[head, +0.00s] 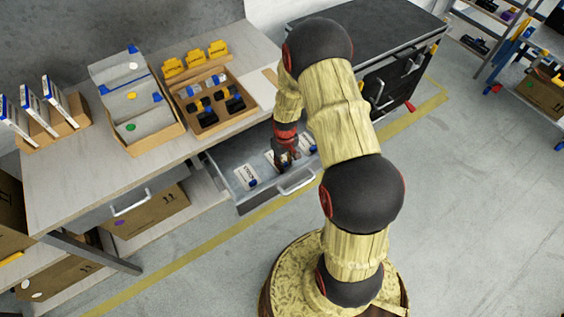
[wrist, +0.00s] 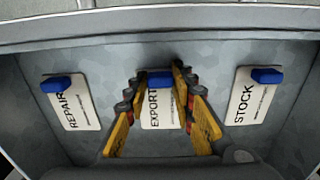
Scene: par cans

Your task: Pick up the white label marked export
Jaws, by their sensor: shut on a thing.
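The white export label (wrist: 158,108) lies in the middle of the open drawer, with a blue clip (wrist: 160,79) at its top edge. My gripper (wrist: 159,90) reaches down into the drawer with a finger on each side of the label, shut on it near the clip end. In the head view my gripper (head: 284,158) is inside the drawer and hides most of the label. A white repair label (wrist: 77,106) lies to the left and a white stock label (wrist: 248,100) to the right, each with a blue clip.
The drawer (head: 228,172) is pulled out from under the workbench (head: 95,172), its handle (head: 297,183) facing the floor. The bench holds a cardboard tray (head: 245,108) and a box with dividers (head: 150,122). A black-topped cabinet (head: 395,35) stands behind my arm. The drawer's walls surround my gripper.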

